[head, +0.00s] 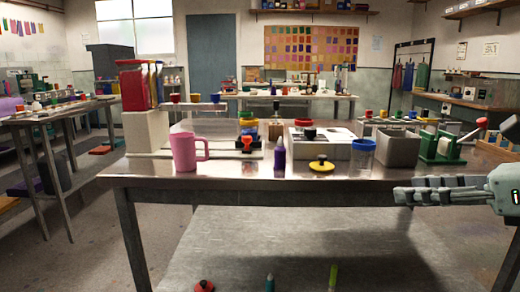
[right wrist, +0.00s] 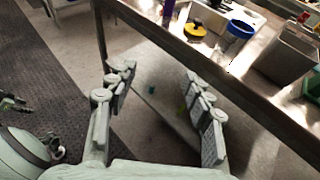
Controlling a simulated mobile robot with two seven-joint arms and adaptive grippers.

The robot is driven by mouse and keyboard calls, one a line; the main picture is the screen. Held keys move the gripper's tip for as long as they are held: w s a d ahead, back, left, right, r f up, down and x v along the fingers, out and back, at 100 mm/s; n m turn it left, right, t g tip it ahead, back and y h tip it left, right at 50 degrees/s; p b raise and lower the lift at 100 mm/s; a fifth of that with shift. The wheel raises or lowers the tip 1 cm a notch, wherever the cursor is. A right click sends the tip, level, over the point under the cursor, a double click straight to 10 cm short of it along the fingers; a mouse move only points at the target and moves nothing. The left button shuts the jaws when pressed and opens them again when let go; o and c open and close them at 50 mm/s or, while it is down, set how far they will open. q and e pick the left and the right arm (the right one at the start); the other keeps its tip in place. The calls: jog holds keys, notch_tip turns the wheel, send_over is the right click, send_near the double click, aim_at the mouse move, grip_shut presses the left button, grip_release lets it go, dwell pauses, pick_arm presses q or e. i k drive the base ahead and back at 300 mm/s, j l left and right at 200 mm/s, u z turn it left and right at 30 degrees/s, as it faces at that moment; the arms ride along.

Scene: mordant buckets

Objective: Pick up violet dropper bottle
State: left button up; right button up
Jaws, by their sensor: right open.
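The violet dropper bottle (head: 280,156) stands upright on the metal table (head: 235,184), near its front edge and right of a pink mug (head: 184,152). Its lower part also shows at the top of the right wrist view (right wrist: 168,9). My right gripper (head: 398,195) is open and empty, in front of the table's front right edge, well to the right of the bottle and lower. In the right wrist view its two fingers (right wrist: 155,75) are spread apart with nothing between them.
A yellow disc with a dark knob (head: 321,165) and a blue-rimmed jar (head: 361,158) stand between bottle and gripper side. A grey bin (head: 397,149) and a green device (head: 441,148) stand farther right. A lower shelf (head: 300,235) holds small items.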

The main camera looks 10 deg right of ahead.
aim_at(281, 152)
jog(key=i+j, duration=0.3)
jog(key=i, duration=0.15)
jog(key=i+j, duration=0.3)
jog(key=i, duration=0.1)
